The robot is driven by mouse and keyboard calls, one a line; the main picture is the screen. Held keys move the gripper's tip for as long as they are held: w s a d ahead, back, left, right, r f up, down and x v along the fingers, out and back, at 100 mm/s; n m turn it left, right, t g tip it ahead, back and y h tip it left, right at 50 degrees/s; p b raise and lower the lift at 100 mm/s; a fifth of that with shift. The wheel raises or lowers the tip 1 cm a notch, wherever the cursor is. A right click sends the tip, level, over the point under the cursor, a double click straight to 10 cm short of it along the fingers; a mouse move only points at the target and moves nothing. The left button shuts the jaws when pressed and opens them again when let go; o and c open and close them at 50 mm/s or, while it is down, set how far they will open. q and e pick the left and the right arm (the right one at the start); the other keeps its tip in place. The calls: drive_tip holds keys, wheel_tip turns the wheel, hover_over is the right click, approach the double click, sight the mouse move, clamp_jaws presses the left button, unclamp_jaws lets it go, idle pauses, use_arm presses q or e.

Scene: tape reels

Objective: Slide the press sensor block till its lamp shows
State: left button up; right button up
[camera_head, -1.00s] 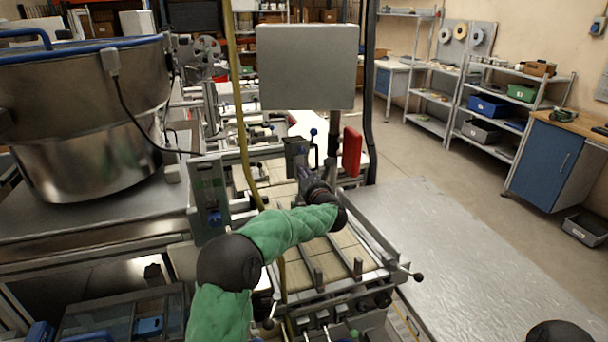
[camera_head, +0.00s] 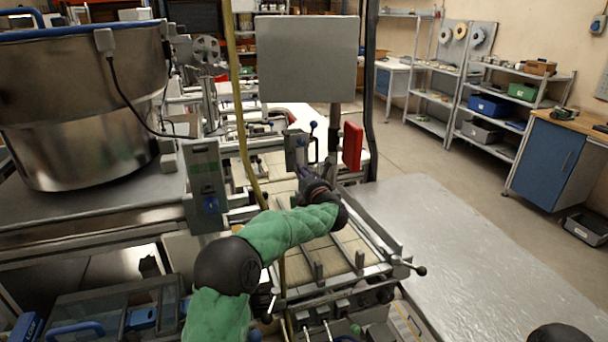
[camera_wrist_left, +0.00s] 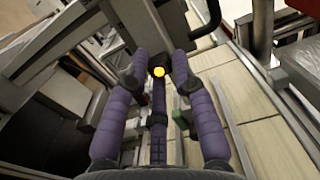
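An amber lamp (camera_wrist_left: 158,71) glows in the left wrist view, on a small dark block just beyond my left fingertips. I take this to be the press sensor block; its outline is mostly lost in shadow. My left gripper (camera_wrist_left: 159,62) has purple fingers on both sides of the lamp, with a dark ribbed strip running between them. Whether the fingers touch the block cannot be told. In the head view the left gripper (camera_head: 304,174) is a small dark shape beside an upright grey-green part (camera_head: 296,150) of the press. The lamp does not show there. My right gripper is not in view.
A red box (camera_head: 352,147) stands just right of the gripper, under a grey panel (camera_head: 307,59). A yellow hose (camera_head: 243,120) hangs left of it. A large metal bowl (camera_head: 80,110) stands at left. The metal plate (camera_head: 455,255) at right is bare.

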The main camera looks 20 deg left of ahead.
use_arm(q)
drive_tip(key=shift+o, duration=0.5)
drive_tip(key=shift+s+d, duration=0.1)
drive_tip(key=v, duration=1.1)
drive_tip(key=shift+s+d, duration=0.25)
drive_tip(key=shift+s, duration=0.05)
